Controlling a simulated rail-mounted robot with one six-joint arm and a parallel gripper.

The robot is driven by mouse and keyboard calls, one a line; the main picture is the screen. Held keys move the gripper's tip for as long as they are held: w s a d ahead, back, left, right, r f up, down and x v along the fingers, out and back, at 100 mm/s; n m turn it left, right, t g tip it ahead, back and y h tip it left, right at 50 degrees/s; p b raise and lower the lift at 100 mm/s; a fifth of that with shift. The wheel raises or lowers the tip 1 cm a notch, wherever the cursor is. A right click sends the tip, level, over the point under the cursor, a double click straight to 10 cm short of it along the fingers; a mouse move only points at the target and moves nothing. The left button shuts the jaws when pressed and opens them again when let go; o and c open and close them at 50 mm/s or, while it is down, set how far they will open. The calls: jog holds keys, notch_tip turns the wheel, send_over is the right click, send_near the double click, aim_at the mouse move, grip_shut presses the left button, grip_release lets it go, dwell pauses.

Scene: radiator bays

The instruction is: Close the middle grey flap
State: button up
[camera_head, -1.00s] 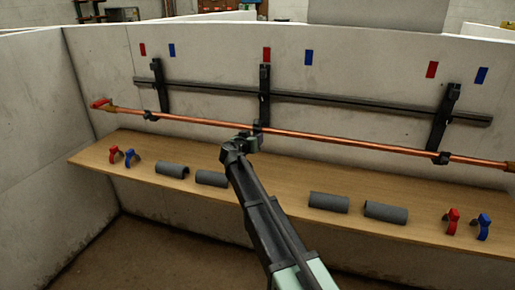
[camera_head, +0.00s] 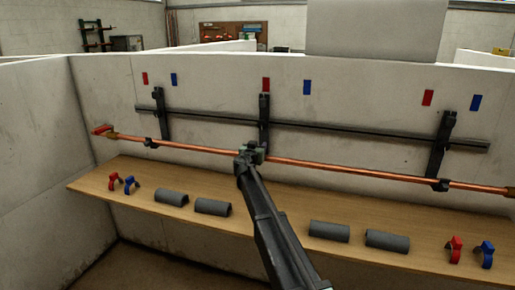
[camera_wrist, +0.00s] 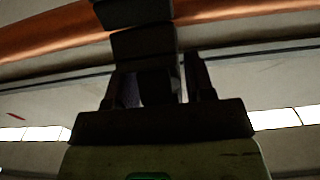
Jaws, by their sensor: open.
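The copper pipe (camera_head: 330,165) runs along the wall through dark grey clips at the feet of three brackets. The middle bracket (camera_head: 264,118) ends at the pipe just where my gripper (camera_head: 252,151) is, so its clip and flap are mostly hidden in the head view. In the wrist view, dark blocky parts of the middle clip (camera_wrist: 143,43) stand in front of the copper pipe (camera_wrist: 45,35). They reach down toward the space between my open fingers (camera_wrist: 155,85). I cannot tell whether the fingers touch the flap, or how far it is swung.
A wooden shelf (camera_head: 275,218) below holds grey half-tubes (camera_head: 330,231) and red and blue clips (camera_head: 455,249). The left bracket (camera_head: 161,115) and right bracket (camera_head: 440,145) stand well apart. A dark rail (camera_head: 375,133) crosses behind the brackets.

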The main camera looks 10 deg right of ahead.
jog(key=c, duration=0.7)
jog(key=shift+o, duration=0.3)
jog(key=shift+r, duration=0.1)
jog(key=p, duration=0.1)
jog(key=g+p, duration=0.1)
jog(key=shift+w+d+r+y+p, duration=0.1)
jog(key=shift+w+d+y+p, duration=0.1)
jog(key=shift+w+y+p, duration=0.1)
jog(key=g+p, duration=0.1)
jog(key=w+g+y+p, duration=0.1)
jog(key=p, duration=0.1)
jog(key=shift+d, duration=0.25)
jog(key=shift+w+d+f+g+y+p, duration=0.1)
jog(key=shift+w+f+g+y+p, duration=0.15)
jog(key=shift+g+p, duration=0.3)
jog(key=shift+w+d+f+g+y+p, duration=0.1)
jog(key=shift+f+g+y+p, duration=0.15)
jog(key=shift+g+p, duration=0.25)
jog(key=shift+w+d+f+g+y+p, duration=0.1)
jog(key=shift+w+f+g+y+p, duration=0.15)
jog(key=shift+f+g+y+p, duration=0.4)
jog(key=shift+r, duration=0.15)
